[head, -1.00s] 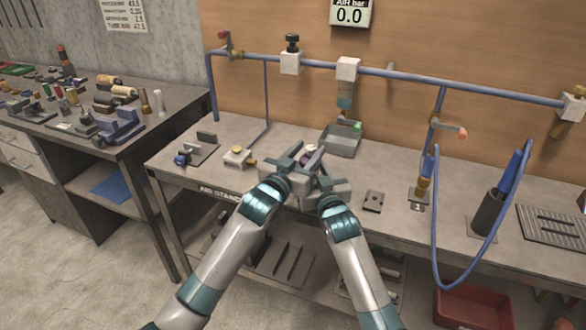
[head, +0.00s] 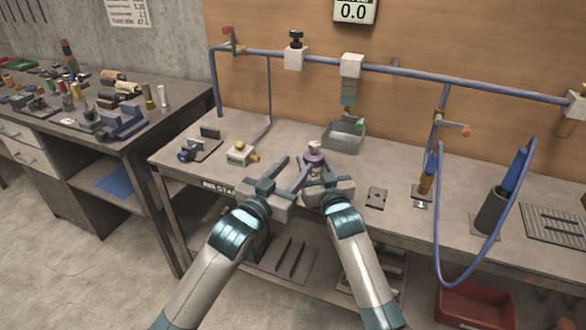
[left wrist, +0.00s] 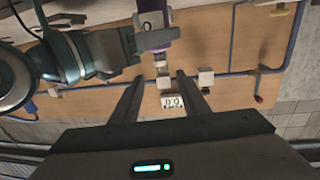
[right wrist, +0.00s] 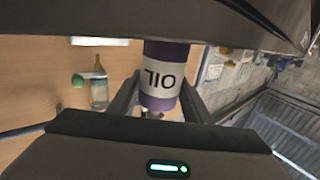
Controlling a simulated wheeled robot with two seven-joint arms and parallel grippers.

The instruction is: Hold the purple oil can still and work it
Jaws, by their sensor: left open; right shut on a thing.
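The purple oil can (head: 314,159) has a pale top and stands above the front middle of the bench in the head view. In the right wrist view the can (right wrist: 161,78) shows a white band with the word OIL, upside down, between the fingers. My right gripper (head: 318,170) is shut on the can. My left gripper (head: 287,175) is open and empty, just left of the can and apart from it. The can also shows near the top of the left wrist view (left wrist: 166,22), beyond my right gripper. Whether the can's base touches the bench is hidden.
A grey tray (head: 343,138) sits behind the can under the blue air pipe. A block with a yellow button (head: 241,153) lies to the left. A small plate (head: 377,197) and a hanging blue hose (head: 437,250) are to the right.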

